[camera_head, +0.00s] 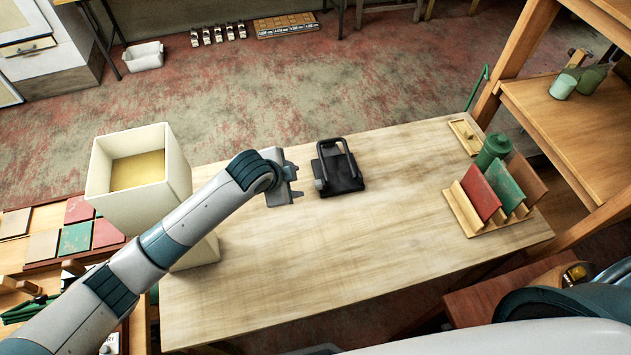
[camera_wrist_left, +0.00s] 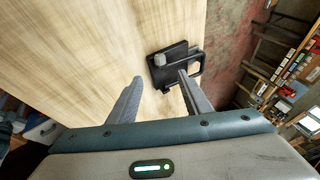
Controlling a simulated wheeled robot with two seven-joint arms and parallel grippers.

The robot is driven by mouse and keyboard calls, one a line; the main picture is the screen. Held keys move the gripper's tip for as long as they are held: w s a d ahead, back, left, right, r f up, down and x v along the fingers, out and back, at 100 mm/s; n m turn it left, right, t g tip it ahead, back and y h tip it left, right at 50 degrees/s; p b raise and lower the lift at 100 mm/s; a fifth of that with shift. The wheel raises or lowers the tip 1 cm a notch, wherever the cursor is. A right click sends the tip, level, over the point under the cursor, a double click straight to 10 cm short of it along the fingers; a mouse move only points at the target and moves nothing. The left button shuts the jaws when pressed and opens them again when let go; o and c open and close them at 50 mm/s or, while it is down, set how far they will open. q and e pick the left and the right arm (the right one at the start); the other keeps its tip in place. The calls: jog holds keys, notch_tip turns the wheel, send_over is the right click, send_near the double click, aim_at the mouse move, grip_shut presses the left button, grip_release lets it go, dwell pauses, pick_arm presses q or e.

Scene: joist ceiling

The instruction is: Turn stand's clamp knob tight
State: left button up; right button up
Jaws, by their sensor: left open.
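The stand (camera_head: 345,178) is a black base with an upright black frame, standing on the wooden table (camera_head: 400,230). Its clamp knob (camera_head: 319,184) is a small grey cylinder on the stand's left side. My right gripper is out of view.
A cream bin (camera_head: 180,160) stands at the table's left end. A rack (camera_head: 465,212) with coloured panels and a green canister (camera_head: 493,150) stand at the right. A small wooden tray (camera_head: 466,137) is at the back right. The table front is clear.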

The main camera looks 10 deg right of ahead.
pick_arm(q)
jog(key=shift+s, duration=0.15)
jog(key=b, duration=0.3)
send_near(315, 185)
jog(key=b+x, duration=0.7)
jog(key=b, duration=0.3)
jog(key=shift+f, duration=0.35)
jog(key=shift+b+x, duration=0.85)
jog(key=shift+b, duration=0.45)
jog(key=c, duration=1.1)
